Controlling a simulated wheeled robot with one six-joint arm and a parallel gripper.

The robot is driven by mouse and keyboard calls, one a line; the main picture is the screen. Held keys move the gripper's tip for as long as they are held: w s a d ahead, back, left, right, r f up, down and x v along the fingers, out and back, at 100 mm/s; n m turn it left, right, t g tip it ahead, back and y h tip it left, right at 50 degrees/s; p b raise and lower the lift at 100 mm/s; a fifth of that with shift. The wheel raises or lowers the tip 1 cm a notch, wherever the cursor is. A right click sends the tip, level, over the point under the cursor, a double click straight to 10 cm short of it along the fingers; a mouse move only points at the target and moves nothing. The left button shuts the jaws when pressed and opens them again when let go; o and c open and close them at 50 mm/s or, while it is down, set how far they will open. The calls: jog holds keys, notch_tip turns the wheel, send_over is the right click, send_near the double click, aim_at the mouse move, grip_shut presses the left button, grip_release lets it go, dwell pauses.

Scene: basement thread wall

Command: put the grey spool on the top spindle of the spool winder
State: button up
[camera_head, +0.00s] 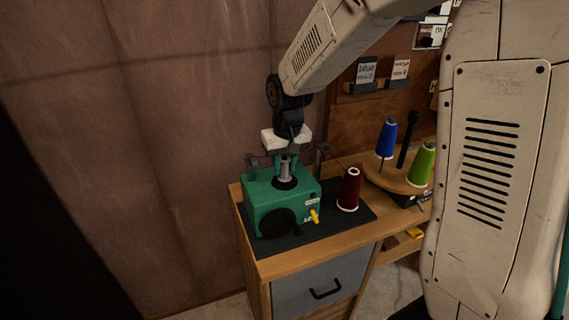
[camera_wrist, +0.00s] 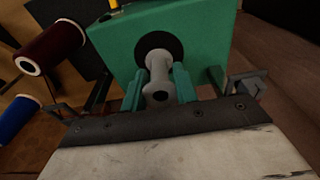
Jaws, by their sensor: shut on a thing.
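The green spool winder (camera_head: 264,208) stands on a dark mat on the wooden cabinet. It has a black round disc on top and a yellow lever in front. The grey spool (camera_head: 285,172) is upright at the middle of that disc. In the wrist view the grey spool (camera_wrist: 158,72) lies between my two teal fingers, over the black disc of the winder (camera_wrist: 206,35). My gripper (camera_head: 286,165) reaches down from above and is shut on the spool. The spindle itself is hidden by the spool, and I cannot tell whether the spool's base touches the disc.
A dark red thread cone (camera_head: 349,190) stands on the mat right of the winder. A round wooden stand (camera_head: 400,180) holds a blue cone (camera_head: 387,139) and a green cone (camera_head: 422,164). A brown wall is behind; labelled holders (camera_head: 366,76) hang at the upper right.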

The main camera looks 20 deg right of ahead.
jog(key=shift+f, duration=0.1)
jog(key=shift+f, duration=0.15)
jog(key=o, duration=1)
jog(key=r, duration=0.5)
jog(key=s+r, duration=0.1)
jog(key=r, duration=0.1)
jog(key=shift+r, duration=0.4)
jog(key=s+d+r, duration=0.1)
jog(key=s+r, duration=0.1)
jog(key=s, duration=1.2)
jog(key=s+d+r, duration=0.2)
jog(key=s+r, duration=0.1)
jog(key=s, duration=1.2)
